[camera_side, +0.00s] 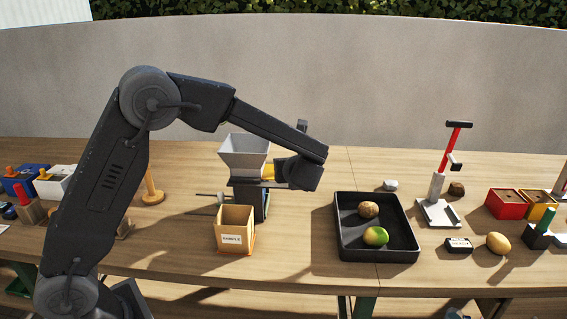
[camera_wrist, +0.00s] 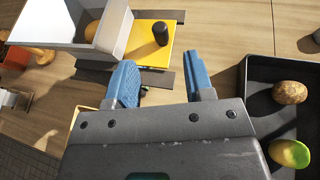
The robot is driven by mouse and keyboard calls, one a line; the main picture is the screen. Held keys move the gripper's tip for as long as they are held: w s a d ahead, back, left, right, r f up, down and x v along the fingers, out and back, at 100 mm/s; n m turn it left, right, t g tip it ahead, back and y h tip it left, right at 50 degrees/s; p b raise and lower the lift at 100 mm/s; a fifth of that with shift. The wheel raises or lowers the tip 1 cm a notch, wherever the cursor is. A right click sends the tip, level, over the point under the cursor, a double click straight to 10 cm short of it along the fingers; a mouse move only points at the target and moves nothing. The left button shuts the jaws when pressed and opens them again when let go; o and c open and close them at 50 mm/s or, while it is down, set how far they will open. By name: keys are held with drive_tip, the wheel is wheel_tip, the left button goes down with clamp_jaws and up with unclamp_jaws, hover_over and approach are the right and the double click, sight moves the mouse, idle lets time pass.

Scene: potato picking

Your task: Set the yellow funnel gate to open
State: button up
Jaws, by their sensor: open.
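The grey funnel (camera_side: 245,155) stands on a dark stand; in the wrist view its hopper (camera_wrist: 60,22) holds a brownish potato (camera_wrist: 93,31). The yellow gate (camera_wrist: 146,52) is a flat plate sticking out beside the hopper, with an upright black knob (camera_wrist: 160,33). In the side view only a bit of the yellow gate (camera_side: 268,172) shows, partly hidden by my wrist. My gripper (camera_wrist: 160,72) is open and empty, its blue fingers spread, with the knob just ahead of the gap between them. In the side view my gripper (camera_side: 285,172) is right of the funnel.
A wooden sample box (camera_side: 235,231) stands below the funnel. A black tray (camera_side: 345,225) with a brown potato (camera_side: 368,210) and a greenish one (camera_side: 376,236) lies to the right. A red-handled press (camera_side: 450,145) and small bins (camera_side: 507,204) stand further right.

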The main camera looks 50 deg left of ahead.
drive_tip(key=x, duration=0.9)
drive_tip(key=shift+a+f, duration=0.15)
clamp_jaws()
